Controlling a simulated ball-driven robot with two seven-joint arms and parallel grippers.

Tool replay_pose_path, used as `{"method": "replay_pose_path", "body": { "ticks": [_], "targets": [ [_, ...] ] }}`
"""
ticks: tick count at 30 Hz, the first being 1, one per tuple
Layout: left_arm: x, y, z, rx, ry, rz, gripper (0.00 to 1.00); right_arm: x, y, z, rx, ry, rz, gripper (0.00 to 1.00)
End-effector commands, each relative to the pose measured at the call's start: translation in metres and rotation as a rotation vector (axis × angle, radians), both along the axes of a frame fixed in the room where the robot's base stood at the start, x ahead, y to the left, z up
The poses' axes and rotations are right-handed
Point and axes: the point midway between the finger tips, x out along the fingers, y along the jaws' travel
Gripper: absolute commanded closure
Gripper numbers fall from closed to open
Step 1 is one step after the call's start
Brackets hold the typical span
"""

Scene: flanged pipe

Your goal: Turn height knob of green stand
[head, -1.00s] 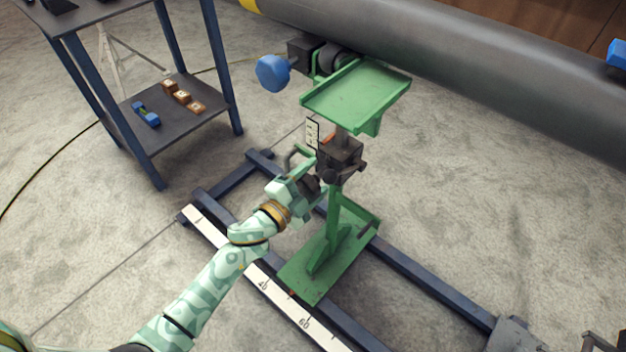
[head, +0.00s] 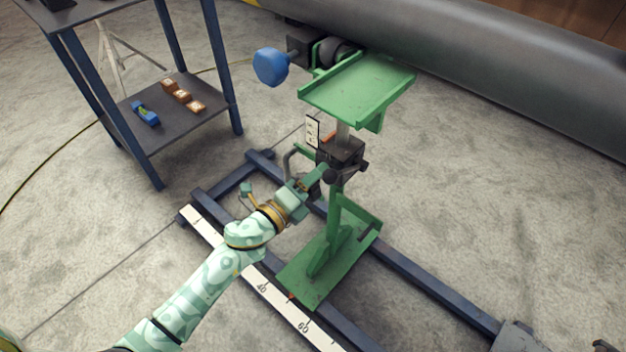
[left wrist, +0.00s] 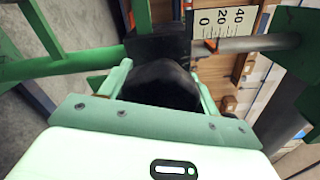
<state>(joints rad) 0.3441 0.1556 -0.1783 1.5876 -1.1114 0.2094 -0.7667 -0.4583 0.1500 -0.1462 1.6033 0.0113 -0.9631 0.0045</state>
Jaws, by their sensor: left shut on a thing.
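The green stand (head: 325,262) stands upright on a floor frame, with a flat green tray (head: 358,88) at its top. A dark block (head: 341,154) sits midway up its post. The black height knob (left wrist: 158,85) shows large in the left wrist view, between my gripper's two pale green fingers. In the head view my left gripper (head: 312,182) reaches the block from the lower left and partly hides the knob. My left gripper is shut on the knob. A white scale plate (head: 312,130) with an orange pointer (head: 328,139) is beside the post. My right gripper is not in view.
A large grey pipe (head: 480,75) runs across the back, behind the tray. A blue knob (head: 270,66) juts out left of the tray. A dark shelf table (head: 180,113) stands at the left. Dark rails (head: 430,285) and a white ruler (head: 262,289) lie along the floor.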

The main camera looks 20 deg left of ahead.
Motion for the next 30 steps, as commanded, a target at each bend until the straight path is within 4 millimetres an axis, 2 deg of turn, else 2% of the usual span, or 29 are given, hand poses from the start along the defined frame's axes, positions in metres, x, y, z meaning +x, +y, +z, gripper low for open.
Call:
{"method": "replay_pose_path", "body": {
  "ticks": [7, 21, 22, 24, 30],
  "targets": [
    [-0.0014, -0.0002, -0.0035, 0.06, -0.015, -0.001, 0.61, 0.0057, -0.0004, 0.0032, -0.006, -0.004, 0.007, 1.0],
    [-0.0015, -0.0003, -0.0037, 0.069, -0.018, -0.002, 0.61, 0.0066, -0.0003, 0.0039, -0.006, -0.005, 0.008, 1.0],
    [-0.0015, -0.0003, -0.0037, 0.069, -0.018, -0.001, 0.3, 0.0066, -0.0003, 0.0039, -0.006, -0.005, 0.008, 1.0],
    [-0.0014, -0.0002, -0.0032, 0.068, -0.018, -0.001, 0.16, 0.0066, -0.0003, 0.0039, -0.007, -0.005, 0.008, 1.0],
    [-0.0007, -0.0001, -0.0017, 0.067, -0.021, -0.001, 0.16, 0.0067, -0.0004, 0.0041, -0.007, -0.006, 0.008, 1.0]
  ]
}}
